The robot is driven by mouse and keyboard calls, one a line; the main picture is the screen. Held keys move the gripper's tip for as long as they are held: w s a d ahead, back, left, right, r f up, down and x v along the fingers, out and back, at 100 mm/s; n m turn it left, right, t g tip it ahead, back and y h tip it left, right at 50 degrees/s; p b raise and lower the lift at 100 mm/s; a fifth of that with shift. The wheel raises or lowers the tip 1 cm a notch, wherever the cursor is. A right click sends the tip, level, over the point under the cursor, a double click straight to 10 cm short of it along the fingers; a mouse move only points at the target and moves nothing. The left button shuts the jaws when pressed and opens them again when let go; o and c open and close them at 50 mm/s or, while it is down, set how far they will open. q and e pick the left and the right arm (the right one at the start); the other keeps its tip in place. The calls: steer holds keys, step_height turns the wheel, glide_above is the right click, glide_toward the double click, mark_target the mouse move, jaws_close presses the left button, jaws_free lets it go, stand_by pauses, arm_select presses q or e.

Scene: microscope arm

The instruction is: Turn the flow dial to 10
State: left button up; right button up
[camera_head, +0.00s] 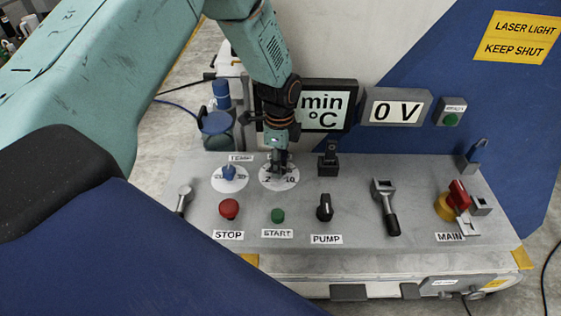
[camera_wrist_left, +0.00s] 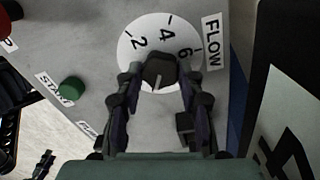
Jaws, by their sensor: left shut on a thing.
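The flow dial is a black knob (camera_wrist_left: 159,71) on a round white scale plate (camera_wrist_left: 148,32) marked FLOW. In the head view the plate (camera_head: 279,187) lies on the grey panel, with 2 and 10 showing on its near side. My left gripper (camera_head: 280,168) reaches down from above and is shut on the knob, one finger on each side in the wrist view. The knob's white line points toward the bottom of the wrist view, between the fingers. The 2, 4 and 6 show there; the rest of the scale is hidden by the gripper. My right gripper is not in view.
The blue TEMP knob (camera_head: 229,172) is left of the flow dial. The red STOP button (camera_head: 229,209), green START button (camera_head: 278,215) and black PUMP knob (camera_head: 324,207) are nearer. A display (camera_head: 325,107) stands close behind. A lever (camera_head: 386,207) and red MAIN switch (camera_head: 458,196) are to the right.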

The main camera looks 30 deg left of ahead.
arm_select(q)
steer(key=o, duration=0.7)
steer(key=shift+w+r, duration=0.15)
steer(key=o, duration=0.5)
steer(key=shift+a, duration=0.1)
steer(key=shift+r, duration=5.95)
